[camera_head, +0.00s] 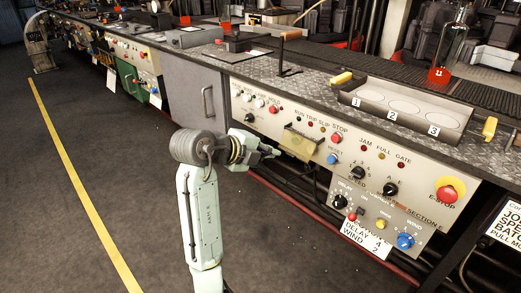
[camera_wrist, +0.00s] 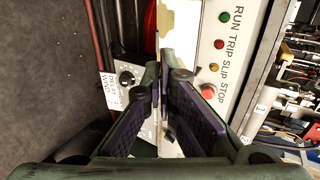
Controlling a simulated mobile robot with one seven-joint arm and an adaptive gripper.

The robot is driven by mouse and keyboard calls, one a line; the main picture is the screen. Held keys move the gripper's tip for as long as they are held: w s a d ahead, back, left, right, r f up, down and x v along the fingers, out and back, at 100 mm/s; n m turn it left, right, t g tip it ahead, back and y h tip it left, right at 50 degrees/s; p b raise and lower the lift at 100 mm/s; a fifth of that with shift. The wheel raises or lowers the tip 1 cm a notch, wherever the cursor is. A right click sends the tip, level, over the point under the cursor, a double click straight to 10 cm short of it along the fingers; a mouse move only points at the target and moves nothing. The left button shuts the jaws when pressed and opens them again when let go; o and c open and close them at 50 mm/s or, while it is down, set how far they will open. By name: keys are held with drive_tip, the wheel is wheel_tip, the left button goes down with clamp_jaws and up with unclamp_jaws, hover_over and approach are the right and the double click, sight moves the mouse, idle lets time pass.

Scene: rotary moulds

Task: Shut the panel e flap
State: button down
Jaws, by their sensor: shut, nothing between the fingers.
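The section E panel (camera_head: 345,180) is a cream front with lamps, knobs and a red E-stop. A small yellowish flap (camera_head: 299,141) sticks out from it below the slip and stop lamps; I cannot tell how far it is tilted. My gripper (camera_head: 277,153) is just left of the flap and slightly below its level, close to the panel face. In the wrist view my gripper (camera_wrist: 163,92) has its dark fingers together with nothing held. The panel face shows beyond them, with the lamp row to the right. Whether the fingers touch the flap cannot be told.
Knobs and buttons surround the flap, including a blue button (camera_head: 332,159) and the E-stop (camera_head: 447,193). A lever (camera_head: 284,52) and a mould tray (camera_head: 377,121) are on the bench top. The floor (camera_head: 115,180) at left is clear.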

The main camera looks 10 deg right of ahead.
sight(290, 155)
drive_tip(key=p+x, duration=0.1)
drive_tip(key=x, duration=0.7)
drive_tip(key=shift+f, duration=0.15)
drive_tip(key=shift+w+f+t+b, duration=0.1)
drive_tip(key=shift+f+t+b, duration=0.2)
drive_tip(key=shift+b, duration=0.75)
drive_tip(key=shift+d+f+h+b, duration=0.1)
drive_tip(key=shift+h+b, duration=0.3)
drive_tip(key=shift+b, duration=0.25)
drive_tip(key=t+h+b, duration=0.1)
drive_tip(key=b, duration=0.3)
drive_tip(key=w+d+f+h+b, duration=0.1)
drive_tip(key=b, duration=0.3)
drive_tip(key=f+t+b, duration=0.1)
drive_tip(key=b, duration=0.3)
drive_tip(key=shift+w+d+f+t+h, duration=0.2)
drive_tip(key=shift+d+t+h, duration=0.1)
drive_tip(key=shift+h, duration=0.1)
